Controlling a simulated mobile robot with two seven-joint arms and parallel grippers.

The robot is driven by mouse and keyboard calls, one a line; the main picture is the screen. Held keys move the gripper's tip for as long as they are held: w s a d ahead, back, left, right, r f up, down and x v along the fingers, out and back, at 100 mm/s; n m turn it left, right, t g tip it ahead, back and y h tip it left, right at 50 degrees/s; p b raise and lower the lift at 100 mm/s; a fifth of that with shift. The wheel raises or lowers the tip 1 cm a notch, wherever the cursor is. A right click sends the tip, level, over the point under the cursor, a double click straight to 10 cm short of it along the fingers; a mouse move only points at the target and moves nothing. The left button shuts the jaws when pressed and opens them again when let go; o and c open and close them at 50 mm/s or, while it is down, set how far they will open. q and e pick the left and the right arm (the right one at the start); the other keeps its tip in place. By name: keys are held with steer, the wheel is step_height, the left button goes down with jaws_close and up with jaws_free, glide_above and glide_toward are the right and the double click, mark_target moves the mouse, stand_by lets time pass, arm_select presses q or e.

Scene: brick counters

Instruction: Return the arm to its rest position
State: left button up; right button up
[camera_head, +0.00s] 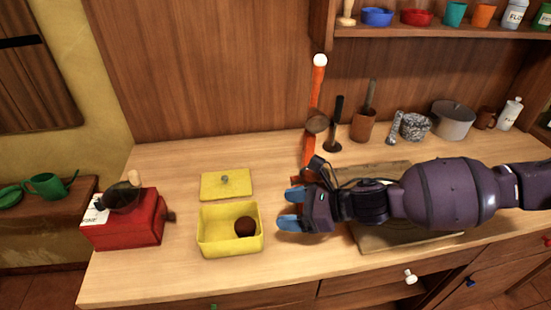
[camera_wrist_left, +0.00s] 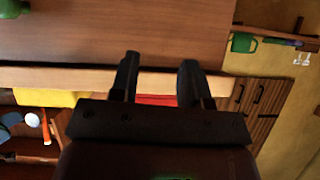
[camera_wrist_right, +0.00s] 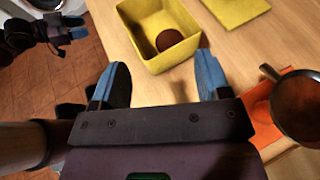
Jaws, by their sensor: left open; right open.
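My right gripper (camera_head: 288,209) is open and empty over the counter, just right of the yellow box (camera_head: 213,241). In the right wrist view its blue fingers (camera_wrist_right: 165,82) stand apart, with the yellow box (camera_wrist_right: 132,28) beyond them. A dark round ball (camera_head: 245,227) lies inside the box, which is open on top. Its yellow lid (camera_head: 226,186) lies flat behind it. My left gripper is outside the head view. In the left wrist view its dark fingers (camera_wrist_left: 160,78) are apart, with nothing seen between them up close.
An orange stand (camera_head: 309,146) with a round dark pan rises close behind my right gripper. A red box-shaped grinder (camera_head: 124,226) stands left. A board (camera_head: 375,237) lies under my right arm. A grey pot (camera_head: 453,119) and several utensils stand at the back.

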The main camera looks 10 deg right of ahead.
steer(key=s+a+m+t+h, duration=0.35)
steer(key=a+m+t, duration=0.2)
steer(key=m, duration=1.25)
steer(key=s+d+f+m+g+h, duration=0.45)
steer(key=s+d+m, duration=0.65)
steer(key=m, duration=0.5)
steer(key=s+d+f+m+g+h, duration=0.3)
steer(key=s+d+f+m+h, duration=0.2)
steer(key=s+d+m, duration=0.65)
steer(key=w+f+m+t, duration=0.3)
steer(key=w+f+t, duration=0.5)
steer(key=w+f, duration=0.1)
steer(key=shift+w+d+f+t, duration=0.3)
steer(key=shift+w+f, duration=0.1)
steer(key=shift+w, duration=0.3)
